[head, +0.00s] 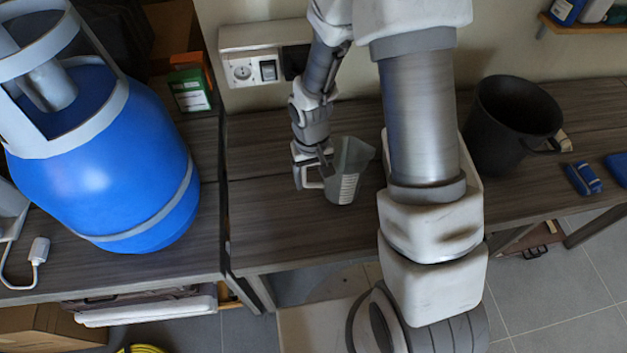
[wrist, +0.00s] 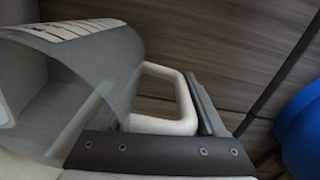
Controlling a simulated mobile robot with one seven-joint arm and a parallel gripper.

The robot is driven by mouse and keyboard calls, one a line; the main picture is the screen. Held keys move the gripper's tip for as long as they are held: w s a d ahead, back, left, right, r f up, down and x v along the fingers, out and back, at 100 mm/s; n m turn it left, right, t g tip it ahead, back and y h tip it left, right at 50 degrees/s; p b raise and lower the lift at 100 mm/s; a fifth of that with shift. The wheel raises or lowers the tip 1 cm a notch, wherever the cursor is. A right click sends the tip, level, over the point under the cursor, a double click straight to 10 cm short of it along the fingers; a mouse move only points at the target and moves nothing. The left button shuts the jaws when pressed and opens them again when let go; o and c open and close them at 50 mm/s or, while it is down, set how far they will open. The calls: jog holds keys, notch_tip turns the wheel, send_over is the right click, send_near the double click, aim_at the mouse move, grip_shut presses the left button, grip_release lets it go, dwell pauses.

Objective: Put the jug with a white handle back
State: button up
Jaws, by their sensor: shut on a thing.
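My gripper (head: 318,165) is at the jug's left side, on the white handle (head: 313,180). In the wrist view the jug (wrist: 95,75) fills the left, and its white handle (wrist: 187,105) lies between the fingers of my gripper (wrist: 170,140), which is shut on it.
A large blue gas cylinder (head: 110,165) stands on the left table and shows at the wrist view's right edge (wrist: 302,130). A black bucket (head: 510,125) and a blue item (head: 583,178) are to the right. The wooden tabletop (head: 270,225) is clear in front of the jug.

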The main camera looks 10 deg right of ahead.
jog(key=shift+f, duration=0.7)
jog(key=shift+f, duration=0.15)
jog(key=o, duration=1.4)
